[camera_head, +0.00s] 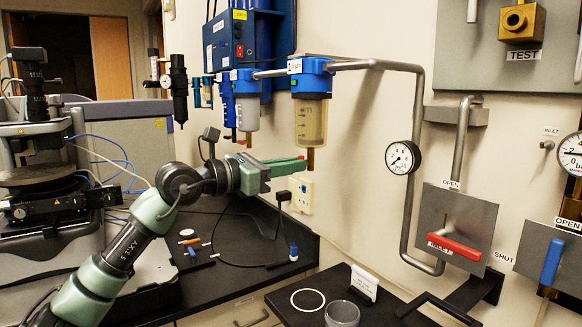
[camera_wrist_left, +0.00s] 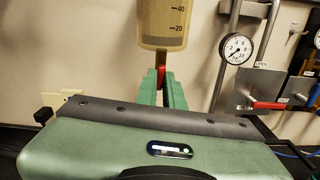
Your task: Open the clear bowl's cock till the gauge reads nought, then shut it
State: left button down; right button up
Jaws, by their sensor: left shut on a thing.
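The clear bowl (camera_head: 311,122), amber-tinted with a scale, hangs under a blue filter head (camera_head: 311,77). My right gripper is not visible.
A red lever (camera_head: 454,246) on a grey plate and a blue lever (camera_head: 552,262) are at the right, with OPEN and SHUT labels. A glass dish (camera_head: 342,314) and white ring (camera_head: 307,300) lie on the dark bench. Blue-headed filters (camera_head: 246,112) hang left of the bowl.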

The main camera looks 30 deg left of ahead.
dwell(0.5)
pick_arm(q)
jog(key=c, duration=1.5)
grip_release()
jog(key=b+v, duration=0.5)
jog(key=v, duration=0.3)
jog(key=shift+b, duration=0.4)
